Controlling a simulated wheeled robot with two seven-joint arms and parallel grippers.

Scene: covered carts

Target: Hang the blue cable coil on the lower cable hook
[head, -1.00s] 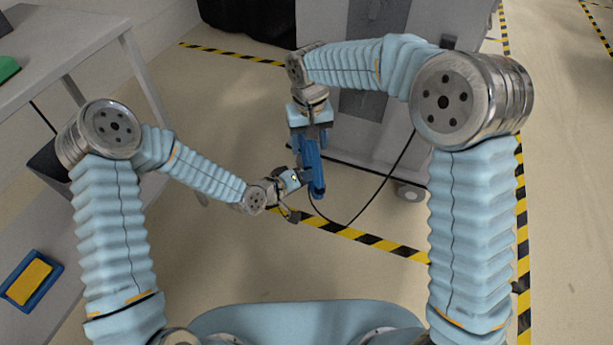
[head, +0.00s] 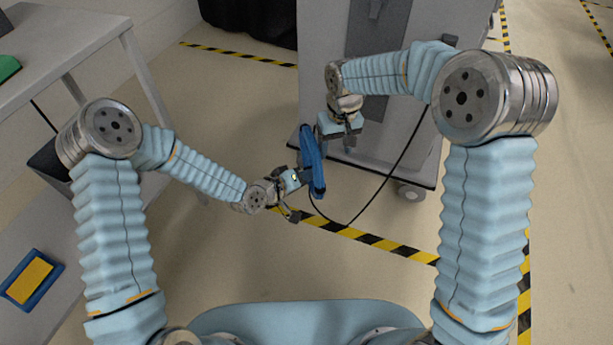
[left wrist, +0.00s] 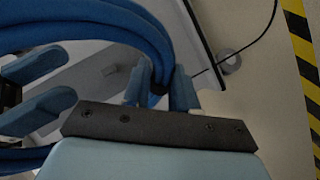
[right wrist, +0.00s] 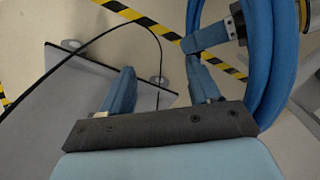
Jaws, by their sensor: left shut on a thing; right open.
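The blue cable coil (head: 312,160) hangs in the air, seen nearly edge-on, in front of the grey cart. My left gripper (head: 292,180) is shut on the coil's near lower side. In the left wrist view the coil (left wrist: 110,22) curves in from the left and meets the fingers (left wrist: 161,90). My right gripper (head: 347,142) is open and empty, just right of the coil. In the right wrist view its fingers (right wrist: 163,88) are spread, with the coil (right wrist: 262,60) beside them on the right. I cannot make out the lower cable hook in any view.
The grey cart (head: 325,60) stands behind the coil, with a dark panel (head: 375,40) on its side. A black cable (head: 388,178) loops from the cart's side. A grey table (head: 70,40) stands at left. Floor between is clear, with striped tape (head: 370,238).

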